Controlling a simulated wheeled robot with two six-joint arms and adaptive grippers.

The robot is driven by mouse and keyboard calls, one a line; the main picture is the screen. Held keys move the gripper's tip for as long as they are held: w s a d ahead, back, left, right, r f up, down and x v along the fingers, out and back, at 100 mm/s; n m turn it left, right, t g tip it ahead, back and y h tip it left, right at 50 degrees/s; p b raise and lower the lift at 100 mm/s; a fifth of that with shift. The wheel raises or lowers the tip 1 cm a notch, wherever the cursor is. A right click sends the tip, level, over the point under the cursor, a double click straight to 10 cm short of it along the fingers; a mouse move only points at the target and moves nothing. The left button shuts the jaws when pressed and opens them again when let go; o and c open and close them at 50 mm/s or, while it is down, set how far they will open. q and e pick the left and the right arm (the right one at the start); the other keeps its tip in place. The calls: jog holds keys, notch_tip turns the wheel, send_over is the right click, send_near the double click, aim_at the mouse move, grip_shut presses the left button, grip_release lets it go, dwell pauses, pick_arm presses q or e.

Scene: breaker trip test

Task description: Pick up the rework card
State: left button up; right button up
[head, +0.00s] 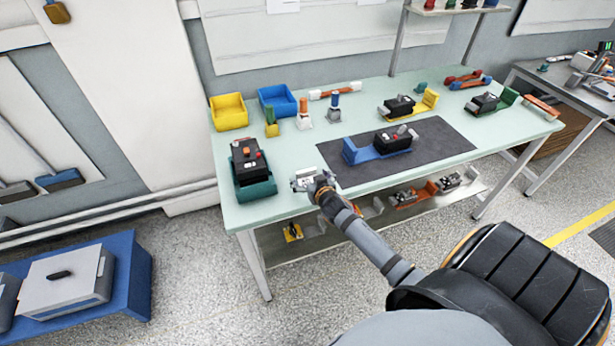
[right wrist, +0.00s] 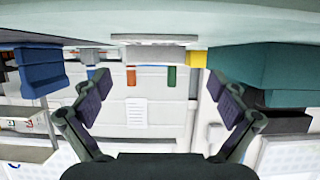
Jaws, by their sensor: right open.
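My right gripper (head: 314,184) is at the front edge of the workbench, left of the dark mat. In the right wrist view its two dark fingers (right wrist: 163,86) are spread wide with nothing between them. A small pale, flat thing (head: 302,175), perhaps the rework card, lies on the bench just past the gripper. It also shows as a light slab (right wrist: 155,39) beyond the fingertips in the right wrist view, which looks upside down. I cannot read any marking on it. My left gripper is not in view.
A teal tray (head: 257,190) with a black breaker (head: 249,156) stands left of the gripper. A blue holder (head: 360,153) with a breaker is on the dark mat (head: 435,138) to the right. Yellow (head: 229,112) and blue bins (head: 278,101) stand behind.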

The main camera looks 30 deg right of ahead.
aim_at(306, 171)
jog(key=shift+w+d, duration=0.1)
jog(key=shift+w, duration=0.15)
jog(key=x, duration=0.1)
jog(key=p+x, duration=0.1)
jog(key=x, duration=0.1)
jog(key=shift+w+d+f, duration=0.1)
jog(key=shift+w+d, duration=0.15)
jog(key=shift+d, duration=0.05)
jog(key=shift+w+d+f, duration=0.1)
jog(key=shift+w+f, duration=0.15)
jog(key=shift+w, duration=0.15)
jog(key=shift+s, duration=0.1)
jog(key=shift+r, duration=0.1)
jog(key=shift+c, duration=1.4)
jog(key=c, duration=0.9)
jog(key=shift+o, duration=0.2)
